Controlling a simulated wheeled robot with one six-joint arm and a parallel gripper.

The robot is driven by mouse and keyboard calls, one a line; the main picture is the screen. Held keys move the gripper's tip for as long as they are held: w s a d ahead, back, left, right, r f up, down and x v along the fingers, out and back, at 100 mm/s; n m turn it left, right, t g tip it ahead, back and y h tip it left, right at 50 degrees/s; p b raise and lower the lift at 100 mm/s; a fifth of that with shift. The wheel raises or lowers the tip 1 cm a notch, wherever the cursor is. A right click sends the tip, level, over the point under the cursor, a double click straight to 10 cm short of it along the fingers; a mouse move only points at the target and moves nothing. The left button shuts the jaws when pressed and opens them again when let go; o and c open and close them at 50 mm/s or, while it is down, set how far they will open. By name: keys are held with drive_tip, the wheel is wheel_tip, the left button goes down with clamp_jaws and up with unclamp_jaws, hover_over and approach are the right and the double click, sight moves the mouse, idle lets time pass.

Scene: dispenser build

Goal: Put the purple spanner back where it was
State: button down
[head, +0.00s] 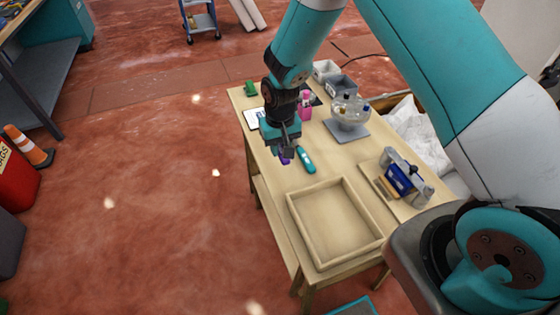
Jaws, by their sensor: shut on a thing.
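My gripper (286,147) is over the left edge of the wooden table (277,193), pointing down. It is shut on the purple spanner (285,159), of which only a small purple piece shows below the fingers. The rest of the spanner is hidden by the gripper. I cannot tell whether the spanner touches the table. A teal tool (306,160) lies on the table just to the right of the gripper.
An empty wooden tray (352,183) is at the near end. A blue and grey device (403,175) stands at the right. A clear dispenser (349,112) on a grey base, a pink bottle (305,106), grey bins (341,84) and a green object (250,88) stand farther back.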

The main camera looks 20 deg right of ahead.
sight(280, 169)
drive_tip(key=shift+f, duration=3.4)
drive_tip(key=shift+f, duration=0.1)
drive_tip(key=shift+f, duration=0.15)
drive_tip(key=c, duration=0.9)
unclamp_jaws()
drive_tip(key=shift+c, duration=0.2)
